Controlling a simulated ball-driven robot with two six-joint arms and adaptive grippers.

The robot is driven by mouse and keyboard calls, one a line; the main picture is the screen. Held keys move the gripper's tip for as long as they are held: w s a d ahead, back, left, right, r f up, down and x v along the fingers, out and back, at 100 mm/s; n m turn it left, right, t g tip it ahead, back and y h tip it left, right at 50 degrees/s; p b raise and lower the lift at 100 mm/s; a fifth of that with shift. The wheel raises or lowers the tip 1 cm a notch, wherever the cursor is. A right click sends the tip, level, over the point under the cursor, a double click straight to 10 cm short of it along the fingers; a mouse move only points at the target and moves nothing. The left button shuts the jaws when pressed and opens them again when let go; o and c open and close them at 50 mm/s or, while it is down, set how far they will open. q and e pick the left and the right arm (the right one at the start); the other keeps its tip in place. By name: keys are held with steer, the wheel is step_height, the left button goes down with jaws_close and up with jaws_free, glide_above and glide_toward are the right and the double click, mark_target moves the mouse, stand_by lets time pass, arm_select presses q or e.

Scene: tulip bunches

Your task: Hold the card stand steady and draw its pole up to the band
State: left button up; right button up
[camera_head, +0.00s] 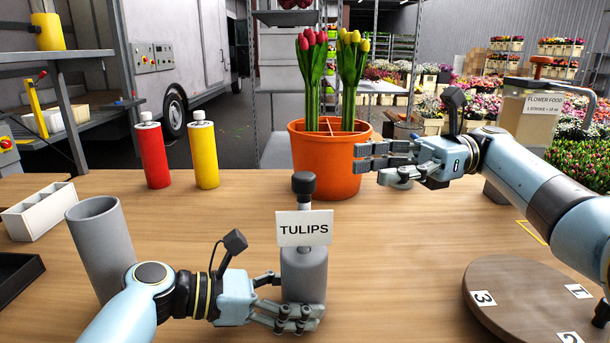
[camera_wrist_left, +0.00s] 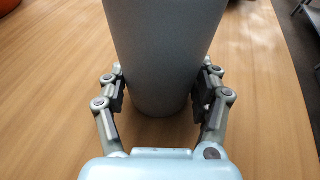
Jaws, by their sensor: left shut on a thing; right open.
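The card stand is a grey cylinder (camera_head: 304,275) upright on the table, with a white card (camera_head: 304,229) reading "TULIPS" and a dark knob (camera_head: 303,183) on top. The card hides most of the pole, and I cannot make out the band. My left gripper (camera_head: 297,318) is shut on the grey cylinder low down near the table. In the left wrist view the cylinder (camera_wrist_left: 162,50) stands between the two fingers. My right gripper (camera_head: 370,166) is open and empty, right of and above the knob, in front of the orange bucket.
The orange bucket (camera_head: 328,178) with tulips stands behind the stand. A red bottle (camera_head: 153,155) and a yellow bottle (camera_head: 204,160) stand left of it. A grey tube (camera_head: 103,245) is near my left arm. A numbered round board (camera_head: 520,295) lies at right.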

mark_target(305, 175)
steer(key=x, duration=1.1)
steer(key=shift+a, duration=0.1)
jaws_close()
